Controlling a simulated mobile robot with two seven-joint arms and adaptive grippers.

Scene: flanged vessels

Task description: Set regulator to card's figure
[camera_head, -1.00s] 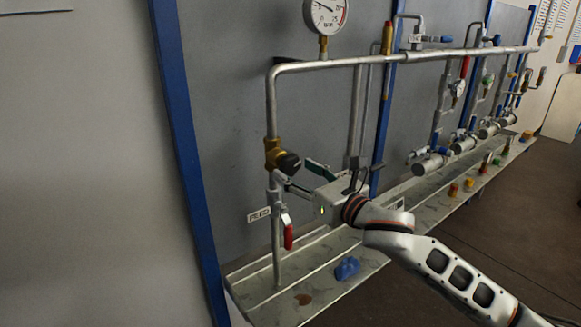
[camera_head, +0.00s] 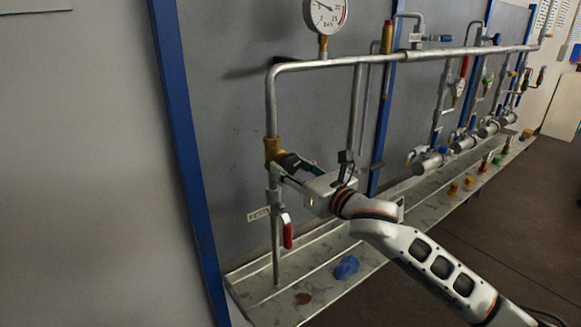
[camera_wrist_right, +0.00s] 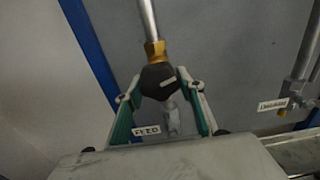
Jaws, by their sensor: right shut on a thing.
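The regulator is a brass body (camera_head: 272,151) with a black knob (camera_head: 289,161) on the vertical pipe at the left. My right gripper (camera_head: 290,168) has its fingers on either side of the knob. The right wrist view shows the green-lined fingers closed on the black knob (camera_wrist_right: 159,80), which has a pale mark on its face. The pressure gauge (camera_head: 326,13) is above on the horizontal pipe; its needle points up and left, and the exact reading is too small to tell. No card with a readable figure shows. My left gripper is not in view.
A red-handled valve (camera_head: 287,231) hangs below the regulator, beside a FEED label (camera_wrist_right: 146,132). A blue lump (camera_head: 346,267) lies in the metal trough (camera_head: 325,285). More pipes and valves run along the wall to the right.

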